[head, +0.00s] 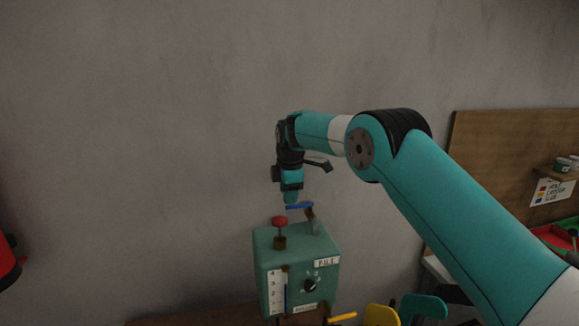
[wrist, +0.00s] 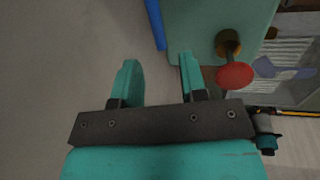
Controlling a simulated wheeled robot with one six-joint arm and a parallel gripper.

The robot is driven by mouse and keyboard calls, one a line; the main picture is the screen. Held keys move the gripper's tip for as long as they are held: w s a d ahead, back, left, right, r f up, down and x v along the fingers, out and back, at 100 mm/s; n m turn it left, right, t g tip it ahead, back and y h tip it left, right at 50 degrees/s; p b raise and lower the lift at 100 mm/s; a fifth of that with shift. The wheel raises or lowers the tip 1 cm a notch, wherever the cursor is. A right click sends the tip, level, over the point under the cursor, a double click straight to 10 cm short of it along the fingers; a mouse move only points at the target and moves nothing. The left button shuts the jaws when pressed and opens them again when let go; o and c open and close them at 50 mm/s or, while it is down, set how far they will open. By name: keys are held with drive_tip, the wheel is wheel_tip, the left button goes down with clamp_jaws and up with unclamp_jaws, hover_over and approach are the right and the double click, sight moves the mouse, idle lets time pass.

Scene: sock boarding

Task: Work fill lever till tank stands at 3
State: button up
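My gripper (head: 291,197) points down just above the lever. In the wrist view its fingers (wrist: 159,64) are apart with nothing between them, and the lever end lies beyond the gap.
A red knob (head: 279,220) stands on the box left of the lever; it shows close to the right finger in the wrist view (wrist: 235,75). Yellow (head: 381,315) and teal (head: 423,308) objects stand at the lower right. A brown board (head: 490,140) is farther right.

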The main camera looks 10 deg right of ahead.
wheel_tip(320, 180, up, 14)
drive_tip(key=s, duration=0.2)
drive_tip(key=shift+s+f, duration=0.25)
drive_tip(key=shift+s, duration=0.1)
drive_tip(key=shift+b, duration=0.3)
drive_tip(key=s+a+f+m+y+b, duration=0.1)
drive_tip(key=s+f+m+b, duration=0.2)
drive_tip(key=s, duration=1.2)
drive_tip(key=s+a+f+m+g+y+b, duration=0.1)
drive_tip(key=s+f+m+b, duration=0.2)
drive_tip(key=s+f, duration=0.4)
drive_tip(key=s+a+f+m+g+y+b, duration=0.1)
drive_tip(key=s+f+m+y+b, duration=0.1)
drive_tip(key=s, duration=2.1)
wheel_tip(320, 180, down, 3)
drive_tip(key=m+b, duration=0.1)
drive_tip(key=m, duration=0.1)
drive_tip(key=shift+m+b, duration=0.35)
drive_tip(key=shift+m, duration=0.05)
